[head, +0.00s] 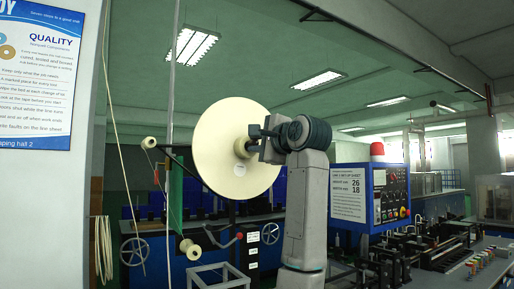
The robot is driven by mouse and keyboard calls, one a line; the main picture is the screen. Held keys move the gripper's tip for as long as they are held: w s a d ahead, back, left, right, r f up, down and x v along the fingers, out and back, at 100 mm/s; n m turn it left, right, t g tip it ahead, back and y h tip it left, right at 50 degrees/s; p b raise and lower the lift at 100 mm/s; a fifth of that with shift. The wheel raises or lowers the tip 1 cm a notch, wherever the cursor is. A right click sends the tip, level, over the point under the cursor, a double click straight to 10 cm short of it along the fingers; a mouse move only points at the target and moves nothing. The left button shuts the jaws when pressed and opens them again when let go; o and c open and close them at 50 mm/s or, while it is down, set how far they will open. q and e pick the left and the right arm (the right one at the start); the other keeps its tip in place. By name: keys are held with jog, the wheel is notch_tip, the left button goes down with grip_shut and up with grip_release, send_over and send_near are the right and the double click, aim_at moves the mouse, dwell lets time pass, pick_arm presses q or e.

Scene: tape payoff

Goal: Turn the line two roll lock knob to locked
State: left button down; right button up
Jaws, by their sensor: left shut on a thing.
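A large cream roll (222,135) stands upright on the payoff stand in the middle of the head view. At its hub is the lock knob (240,148), small and mostly hidden by my gripper. My left gripper (252,146) reaches in from the right side of the hub and is shut on the knob. The knob's turn position cannot be read from here. My right gripper is not in view.
A blue control panel (390,197) with a red lamp (377,150) and a white set-up sheet (348,194) stand right of my arm. Small spools (189,249), a red-tipped lever (239,236) and a handwheel (270,233) sit below the roll. A thin post (172,90) rises at left.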

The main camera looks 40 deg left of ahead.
pick_arm(q)
jog(key=m, duration=0.3)
jog(key=shift+f+b, duration=0.15)
jog(key=shift+b, duration=0.15)
jog(key=shift+m+b, duration=0.3)
jog(key=shift+m, duration=1.6)
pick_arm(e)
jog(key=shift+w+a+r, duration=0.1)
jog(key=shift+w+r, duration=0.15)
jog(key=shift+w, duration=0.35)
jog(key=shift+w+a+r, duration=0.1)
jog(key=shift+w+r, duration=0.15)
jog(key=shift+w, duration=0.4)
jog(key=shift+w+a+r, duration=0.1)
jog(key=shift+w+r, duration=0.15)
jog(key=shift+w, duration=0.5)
pick_arm(q)
jog(key=c, duration=1.3)
grip_release()
jog(key=shift+d, duration=0.1)
